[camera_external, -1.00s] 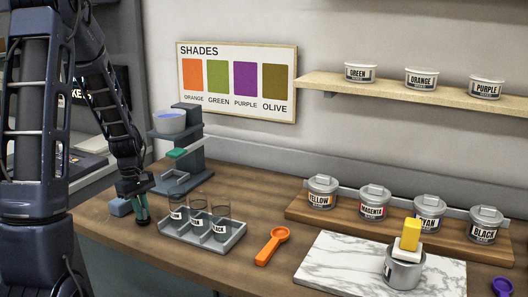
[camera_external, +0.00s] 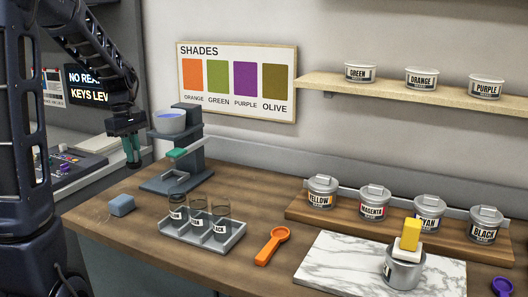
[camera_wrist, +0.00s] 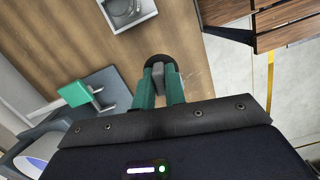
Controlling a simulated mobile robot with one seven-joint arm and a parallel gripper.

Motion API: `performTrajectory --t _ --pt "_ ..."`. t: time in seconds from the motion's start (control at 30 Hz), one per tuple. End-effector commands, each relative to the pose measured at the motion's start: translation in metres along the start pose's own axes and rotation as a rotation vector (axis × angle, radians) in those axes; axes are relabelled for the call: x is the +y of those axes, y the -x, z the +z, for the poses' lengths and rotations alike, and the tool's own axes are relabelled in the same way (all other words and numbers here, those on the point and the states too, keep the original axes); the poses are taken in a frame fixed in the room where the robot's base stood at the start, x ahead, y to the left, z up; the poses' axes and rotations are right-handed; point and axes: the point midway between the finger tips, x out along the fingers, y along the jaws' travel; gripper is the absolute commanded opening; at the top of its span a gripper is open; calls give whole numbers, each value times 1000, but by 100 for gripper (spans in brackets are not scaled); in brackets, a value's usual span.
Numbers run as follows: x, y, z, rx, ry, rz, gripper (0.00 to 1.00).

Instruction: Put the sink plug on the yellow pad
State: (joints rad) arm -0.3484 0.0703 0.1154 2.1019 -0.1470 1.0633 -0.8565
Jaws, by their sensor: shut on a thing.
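My gripper (camera_external: 132,160) is raised above the far left of the counter, left of the dispenser stand, fingers pointing down. In the wrist view its green fingers (camera_wrist: 160,85) are shut on a grey stem with a dark round disc, which looks like the sink plug (camera_wrist: 160,60). The plug is too small and dark to make out clearly in the external view. No flat yellow pad can be made out. A yellow block (camera_external: 411,234) with a white lower part sits on the open grey can (camera_external: 403,270) on the marble board.
A grey tray (camera_external: 230,240) of several glasses, an orange scoop (camera_external: 272,246) and the dispenser stand (camera_external: 190,160) are nearby. A control console (camera_external: 75,165) stands behind on the left.

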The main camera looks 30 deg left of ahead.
Motion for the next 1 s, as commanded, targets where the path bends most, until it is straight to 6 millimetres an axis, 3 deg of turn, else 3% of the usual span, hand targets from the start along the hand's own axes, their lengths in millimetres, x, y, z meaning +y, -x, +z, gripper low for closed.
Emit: performTrajectory --t 0.3,0.47,0.67,1.0 --pt "1 12 2 0 -2 -1 0" --pt "16 16 13 1 -39 -7 0" --pt "66 26 52 2 -159 -26 0" --pt "151 45 151 5 -399 -63 0"
